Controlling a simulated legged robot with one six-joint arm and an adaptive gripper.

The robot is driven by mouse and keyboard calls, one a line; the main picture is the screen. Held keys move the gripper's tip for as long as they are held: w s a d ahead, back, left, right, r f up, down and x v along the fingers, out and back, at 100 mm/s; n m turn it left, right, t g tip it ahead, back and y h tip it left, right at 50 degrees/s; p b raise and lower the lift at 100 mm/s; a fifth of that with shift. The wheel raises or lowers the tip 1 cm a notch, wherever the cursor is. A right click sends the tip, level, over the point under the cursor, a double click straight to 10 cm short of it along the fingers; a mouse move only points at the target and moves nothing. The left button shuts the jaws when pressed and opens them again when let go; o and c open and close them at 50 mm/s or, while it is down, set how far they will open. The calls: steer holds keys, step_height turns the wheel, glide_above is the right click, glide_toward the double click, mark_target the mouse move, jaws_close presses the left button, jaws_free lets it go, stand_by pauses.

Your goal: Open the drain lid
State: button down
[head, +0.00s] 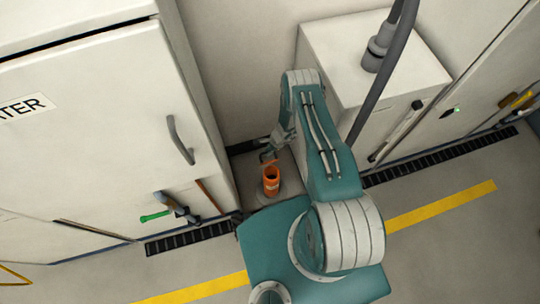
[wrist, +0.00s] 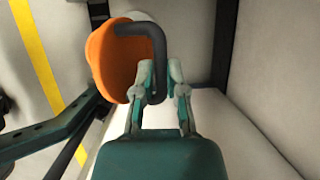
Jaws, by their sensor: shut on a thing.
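The orange drain (head: 271,186) stands upright on the floor in the gap between two white cabinets, and its top looks dark inside. A small orange edge shows just above it beside my gripper (head: 272,151), likely part of the lid. In the wrist view a large rounded orange piece (wrist: 108,62) is at the upper left, with a dark grey bent handle (wrist: 157,50) across it. My gripper (wrist: 160,82) is shut on the handle's lower end, one finger on each side. How far the lid is tilted is hard to tell.
A white cabinet (head: 90,120) with a grey door handle is on the left. A white box (head: 350,50) with a grey hose (head: 385,50) stands right of the gap. A yellow floor line (head: 440,207) and dark floor grates (head: 190,238) run along the front.

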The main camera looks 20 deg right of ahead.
steer(key=w+f, duration=0.3)
steer(key=w, duration=0.4)
stand_by(0.6)
steer(key=shift+w, duration=0.15)
steer(key=c, duration=0.7)
jaws_free()
steer(key=shift+w+f, duration=0.1)
steer(key=v, duration=1.1)
steer(key=shift+s+d+r, duration=0.1)
steer(key=shift+s+r, duration=0.15)
steer(key=shift+s, duration=0.15)
